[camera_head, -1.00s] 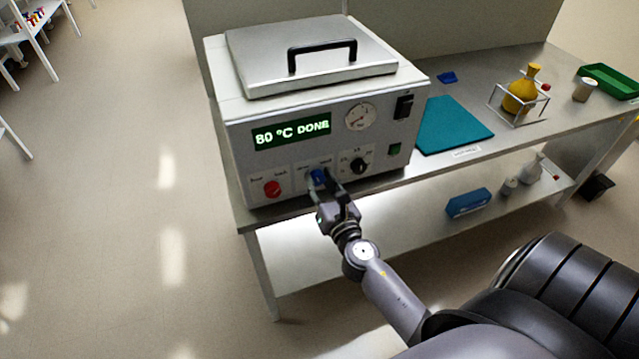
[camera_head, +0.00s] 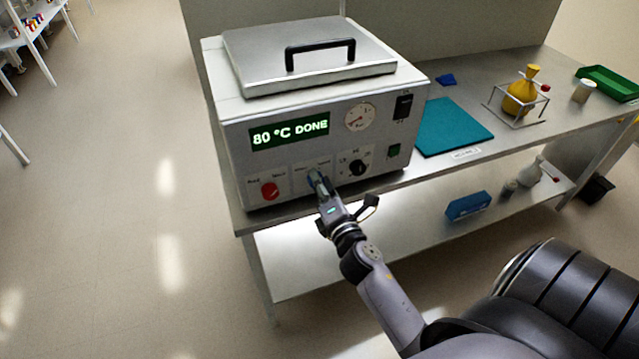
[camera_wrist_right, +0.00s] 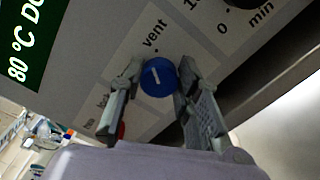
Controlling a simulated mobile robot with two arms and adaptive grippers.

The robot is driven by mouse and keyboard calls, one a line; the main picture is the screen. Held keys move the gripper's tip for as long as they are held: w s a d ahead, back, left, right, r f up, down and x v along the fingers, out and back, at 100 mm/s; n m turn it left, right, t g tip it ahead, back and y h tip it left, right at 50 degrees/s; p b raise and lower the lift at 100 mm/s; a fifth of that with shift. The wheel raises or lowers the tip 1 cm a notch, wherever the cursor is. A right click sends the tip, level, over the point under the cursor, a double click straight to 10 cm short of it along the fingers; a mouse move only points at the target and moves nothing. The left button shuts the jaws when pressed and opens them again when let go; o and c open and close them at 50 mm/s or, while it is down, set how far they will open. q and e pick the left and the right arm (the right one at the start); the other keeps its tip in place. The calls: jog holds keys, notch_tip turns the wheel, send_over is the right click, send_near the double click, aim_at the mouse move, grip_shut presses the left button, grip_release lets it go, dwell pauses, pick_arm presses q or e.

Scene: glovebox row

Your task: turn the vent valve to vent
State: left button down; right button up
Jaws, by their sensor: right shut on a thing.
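The vent valve is a blue round knob (camera_wrist_right: 158,77) low on the front panel of the grey oven-like box (camera_head: 226,150). A white line on the knob points up toward the printed word "vent" in the right wrist view. My right gripper (camera_head: 319,183) is shut on the knob, with one finger on each side in the right wrist view (camera_wrist_right: 155,90). In the head view, the gripper hides most of the knob. The display (camera_head: 289,134) reads "80 °C DONE". My left gripper is not in view.
A red knob (camera_head: 270,190) sits left of the valve and a black knob (camera_head: 358,168) sits right of it. The box stands on a metal bench with a teal mat (camera_head: 453,127) and a yellow flask (camera_head: 520,95) in a wire stand. Open floor lies left.

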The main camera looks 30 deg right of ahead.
jog(key=shift+f+m, duration=0.1)
jog(key=shift+m, duration=0.9)
jog(key=o, duration=1.1)
jog(key=shift+o, duration=0.2)
jog(key=v, duration=0.7)
jog(key=shift+s, duration=0.3)
